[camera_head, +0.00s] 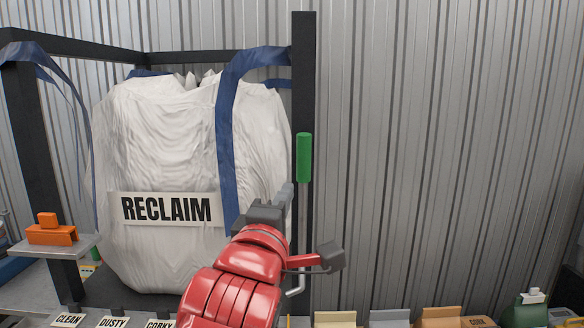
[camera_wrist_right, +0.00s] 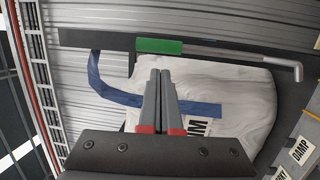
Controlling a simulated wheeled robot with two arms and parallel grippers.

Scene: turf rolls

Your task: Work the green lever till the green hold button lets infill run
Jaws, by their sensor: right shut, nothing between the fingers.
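The green lever has a green grip (camera_head: 304,158) at the top of a thin grey rod, beside the dark frame post. In the right wrist view the green grip (camera_wrist_right: 159,46) lies just beyond my fingertips, and its rod runs right to a bent end. My right gripper (camera_head: 286,190) is shut and empty, just left of and below the grip. Its closed fingers (camera_wrist_right: 160,73) point towards the grip, with a gap seen between them. I cannot make out a green hold button. My left gripper is not in view.
A white bulk bag (camera_head: 165,160) labelled RECLAIM hangs by blue straps in a dark frame (camera_head: 303,60). An orange block (camera_head: 52,235) sits on a small shelf at left. Labelled bins and cardboard boxes (camera_head: 455,316) line the bottom. A corrugated wall stands behind.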

